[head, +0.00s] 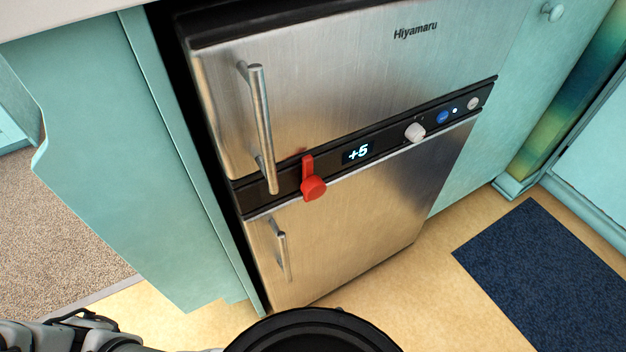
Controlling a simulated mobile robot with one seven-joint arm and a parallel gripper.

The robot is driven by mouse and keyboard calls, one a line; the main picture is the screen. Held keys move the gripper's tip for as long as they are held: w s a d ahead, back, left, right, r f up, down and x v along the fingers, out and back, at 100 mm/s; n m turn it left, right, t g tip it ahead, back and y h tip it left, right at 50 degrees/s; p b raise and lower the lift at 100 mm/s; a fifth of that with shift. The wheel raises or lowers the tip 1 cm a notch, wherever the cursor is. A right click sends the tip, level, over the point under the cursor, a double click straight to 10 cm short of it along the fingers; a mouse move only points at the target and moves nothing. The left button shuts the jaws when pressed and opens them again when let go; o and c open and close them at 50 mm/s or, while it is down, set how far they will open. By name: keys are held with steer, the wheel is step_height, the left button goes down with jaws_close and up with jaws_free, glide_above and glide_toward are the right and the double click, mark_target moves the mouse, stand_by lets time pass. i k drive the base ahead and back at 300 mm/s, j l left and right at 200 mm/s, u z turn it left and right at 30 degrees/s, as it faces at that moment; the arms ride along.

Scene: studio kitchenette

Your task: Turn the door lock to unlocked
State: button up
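The door lock (313,187) is a red lever on the black control strip across the middle of the steel fridge (340,85). Its round end is low and its narrow arm points up. The strip also carries a display (358,152) reading +5, a white knob (415,132), and a blue button (442,117). The upper door (310,60) and lower door (365,215) look closed, each with a vertical bar handle on its left.
Teal cabinets stand close on both sides of the fridge, with the left panel (100,150) reaching forward. A dark blue mat (550,265) lies on the tan floor at right. The floor before the fridge looks clear.

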mark_target(312, 186)
steer(key=k+j+z, duration=0.4)
steer(key=k+j, duration=0.15)
steer(key=k+j+z, duration=0.4)
steer(key=k+j, duration=0.2)
